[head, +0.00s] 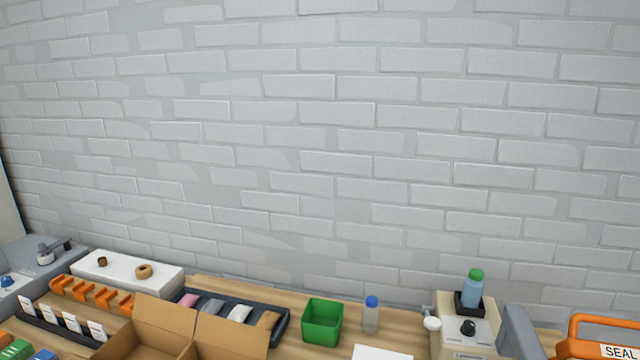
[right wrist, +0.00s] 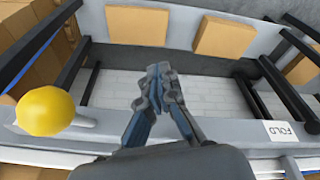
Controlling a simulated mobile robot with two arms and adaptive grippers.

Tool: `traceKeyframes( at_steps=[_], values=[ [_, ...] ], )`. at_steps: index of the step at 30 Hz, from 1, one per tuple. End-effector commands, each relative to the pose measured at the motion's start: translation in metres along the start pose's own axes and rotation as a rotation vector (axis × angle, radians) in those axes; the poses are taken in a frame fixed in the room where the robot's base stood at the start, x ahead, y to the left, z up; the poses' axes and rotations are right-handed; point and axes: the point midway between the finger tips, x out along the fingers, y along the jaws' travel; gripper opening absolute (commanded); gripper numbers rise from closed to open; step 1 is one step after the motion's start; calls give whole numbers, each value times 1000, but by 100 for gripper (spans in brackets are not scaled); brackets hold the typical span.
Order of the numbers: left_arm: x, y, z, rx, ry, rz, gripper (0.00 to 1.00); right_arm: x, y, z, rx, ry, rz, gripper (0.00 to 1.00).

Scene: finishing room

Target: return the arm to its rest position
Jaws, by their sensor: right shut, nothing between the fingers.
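My right gripper (right wrist: 161,75) shows in the right wrist view. Its two fingers are together at the tips with nothing between them, in front of a white brick surface. Black bars and a grey frame lie around it, apart from the fingers as far as I can tell. Neither gripper shows in the head view, and my left gripper is in no view.
The head view shows an open cardboard box (head: 150,335), a green bin (head: 322,322), a clear blue-capped bottle (head: 371,318) and an orange SEAL frame (head: 575,347).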

Motion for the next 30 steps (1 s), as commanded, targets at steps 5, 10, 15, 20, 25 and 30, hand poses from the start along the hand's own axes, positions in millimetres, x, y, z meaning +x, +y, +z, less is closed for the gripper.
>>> traceKeyframes(
  at_steps=[5, 10, 15, 20, 25, 30],
  values=[
    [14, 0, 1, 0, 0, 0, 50, 99, -4, 48, -7, -47, -5, 0],
    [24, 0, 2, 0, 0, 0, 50, 176, -8, 112, -16, -85, -10, 0],
    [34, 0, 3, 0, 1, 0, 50, 229, -10, 187, -25, -124, -13, 0],
    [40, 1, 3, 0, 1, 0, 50, 251, -10, 241, -32, -146, -15, 0],
    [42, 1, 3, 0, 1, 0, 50, 257, -10, 268, -35, -155, -16, 0],
    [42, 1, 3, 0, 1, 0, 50, 257, -10, 272, -36, -156, -16, 0]
  ],
)
